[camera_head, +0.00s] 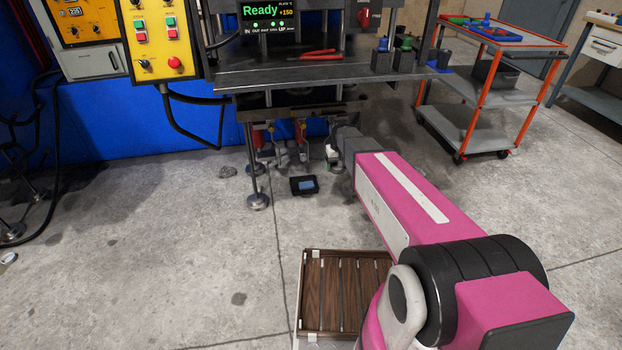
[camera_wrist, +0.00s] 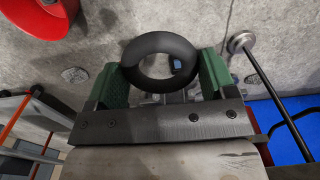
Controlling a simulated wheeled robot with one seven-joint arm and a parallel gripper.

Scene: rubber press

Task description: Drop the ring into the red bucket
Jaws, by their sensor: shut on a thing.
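The ring (camera_wrist: 157,43) is black and thick. It sits between the two green fingers of my gripper (camera_wrist: 160,78), which is shut on it from both sides, above the concrete floor. In the head view my gripper (camera_head: 332,157) is small and dark at the far end of my pink arm, in front of the press; I cannot make out the ring there. The red bucket (camera_wrist: 40,27) shows partly at the upper left of the wrist view, apart from the ring and cut off by the frame. I do not see it in the head view.
The press table (camera_head: 290,77) with red-handled pliers (camera_head: 318,54) and dark blocks stands beyond my gripper. Its leg (camera_head: 252,165) is left of my gripper. An orange-framed cart (camera_head: 480,110) stands right. A small black tray (camera_head: 303,186) and a wooden slatted pallet (camera_head: 340,290) are on the floor.

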